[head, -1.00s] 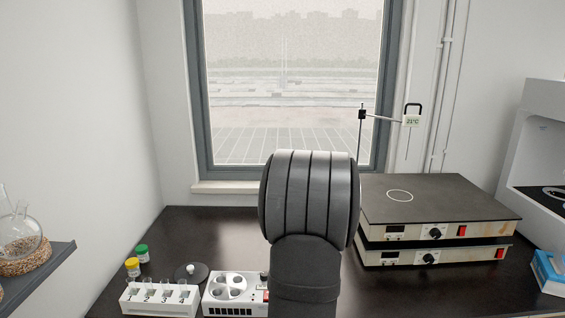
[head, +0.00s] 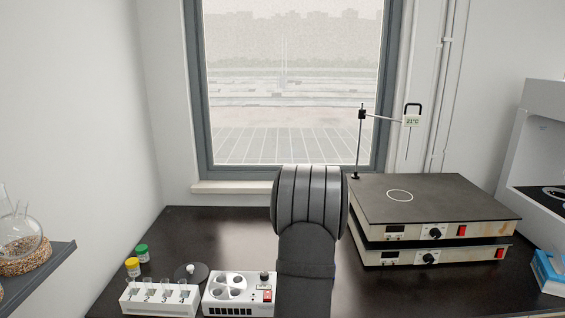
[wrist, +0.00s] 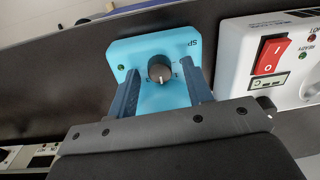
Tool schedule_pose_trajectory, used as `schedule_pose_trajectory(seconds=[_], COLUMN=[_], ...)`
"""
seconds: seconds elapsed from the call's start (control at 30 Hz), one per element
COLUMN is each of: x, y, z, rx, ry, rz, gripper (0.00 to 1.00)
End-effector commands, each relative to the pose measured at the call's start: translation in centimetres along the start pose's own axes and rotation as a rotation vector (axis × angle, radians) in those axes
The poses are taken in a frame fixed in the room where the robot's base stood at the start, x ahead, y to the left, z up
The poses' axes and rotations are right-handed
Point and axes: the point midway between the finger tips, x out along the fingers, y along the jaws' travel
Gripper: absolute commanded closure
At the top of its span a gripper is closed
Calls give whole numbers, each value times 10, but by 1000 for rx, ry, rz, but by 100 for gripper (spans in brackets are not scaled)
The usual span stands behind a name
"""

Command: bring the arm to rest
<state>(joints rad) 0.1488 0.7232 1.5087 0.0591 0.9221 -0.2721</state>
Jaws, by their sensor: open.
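My gripper (wrist: 163,97) shows in the wrist view with its two dark blue fingers spread apart. It is open, with nothing held between the fingers. A light blue device (wrist: 182,50) with a black knob (wrist: 160,68) lies beyond the fingertips, and the knob appears between them in the picture. I cannot tell how far the fingertips are from it. In the head view my arm (head: 309,215) rises at the bottom middle, and the gripper itself is hidden there.
A white device (head: 238,294) with a red switch (wrist: 270,56) stands left of my arm, beside a numbered tube rack (head: 160,300). Yellow-capped (head: 132,266) and green-capped (head: 142,252) bottles stand behind the rack. Stacked hot plates (head: 435,205) stand close on the right. The dark table (head: 220,232) is clear behind.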

Motion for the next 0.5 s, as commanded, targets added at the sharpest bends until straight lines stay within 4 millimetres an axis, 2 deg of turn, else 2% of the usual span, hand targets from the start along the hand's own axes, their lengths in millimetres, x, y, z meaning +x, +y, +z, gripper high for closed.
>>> schedule_pose_trajectory(seconds=[0.5], x=[-1], y=[1], z=[1], rx=[420], ry=[21], rz=[0], gripper=[54])
